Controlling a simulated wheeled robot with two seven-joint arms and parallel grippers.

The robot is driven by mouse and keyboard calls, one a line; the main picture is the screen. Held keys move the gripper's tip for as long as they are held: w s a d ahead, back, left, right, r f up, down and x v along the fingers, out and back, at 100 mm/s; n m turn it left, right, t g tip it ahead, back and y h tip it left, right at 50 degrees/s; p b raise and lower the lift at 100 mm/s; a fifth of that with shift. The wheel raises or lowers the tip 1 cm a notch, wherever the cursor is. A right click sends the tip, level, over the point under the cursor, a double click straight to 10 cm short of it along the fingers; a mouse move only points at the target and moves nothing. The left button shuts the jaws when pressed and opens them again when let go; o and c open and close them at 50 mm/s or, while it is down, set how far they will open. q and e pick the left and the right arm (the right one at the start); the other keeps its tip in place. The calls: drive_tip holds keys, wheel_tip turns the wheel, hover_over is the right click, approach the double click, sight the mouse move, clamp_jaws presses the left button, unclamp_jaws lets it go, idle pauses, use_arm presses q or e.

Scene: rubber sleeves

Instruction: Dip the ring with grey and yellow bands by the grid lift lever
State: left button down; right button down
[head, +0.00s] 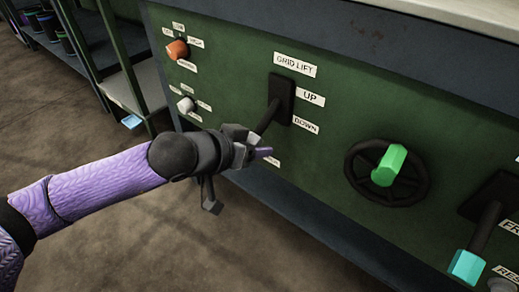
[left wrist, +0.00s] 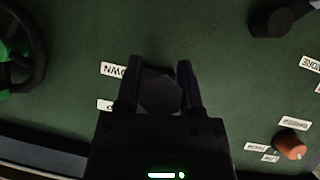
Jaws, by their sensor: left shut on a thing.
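The grid lift lever (head: 268,115) comes out of a black slot plate (head: 281,92) on the green panel, under the GRID LIFT label (head: 294,64). Its shaft slopes down and out, with its end hidden at my left gripper (head: 256,152). In the left wrist view my left gripper (left wrist: 160,85) is shut on the lever's dark, faceted handle (left wrist: 160,97), with a finger on each side. The UP and DOWN labels are right of the lever; another label below is partly hidden. No ring with grey and yellow bands shows. My right gripper is not in view.
Right of the lever are a black handwheel with a green handle (head: 389,165) and a cyan-tipped lever (head: 466,267). Orange (head: 177,50) and white (head: 186,105) knobs are to the left. A shelf with dark, colour-banded cylinders (head: 49,27) stands far left. Bare floor lies below.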

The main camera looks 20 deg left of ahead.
use_arm(q)
drive_tip(key=shift+w+f+t, duration=0.1)
drive_tip(key=shift+f+t, duration=0.05)
drive_tip(key=shift+t, duration=0.15)
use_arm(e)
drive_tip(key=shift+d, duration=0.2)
use_arm(q)
drive_tip(key=shift+c, duration=1.1)
unclamp_jaws()
drive_tip(key=p+v, duration=0.5)
drive_tip(key=v, duration=0.4)
drive_tip(key=shift+s+a, duration=0.2)
drive_tip(key=shift+s, duration=0.05)
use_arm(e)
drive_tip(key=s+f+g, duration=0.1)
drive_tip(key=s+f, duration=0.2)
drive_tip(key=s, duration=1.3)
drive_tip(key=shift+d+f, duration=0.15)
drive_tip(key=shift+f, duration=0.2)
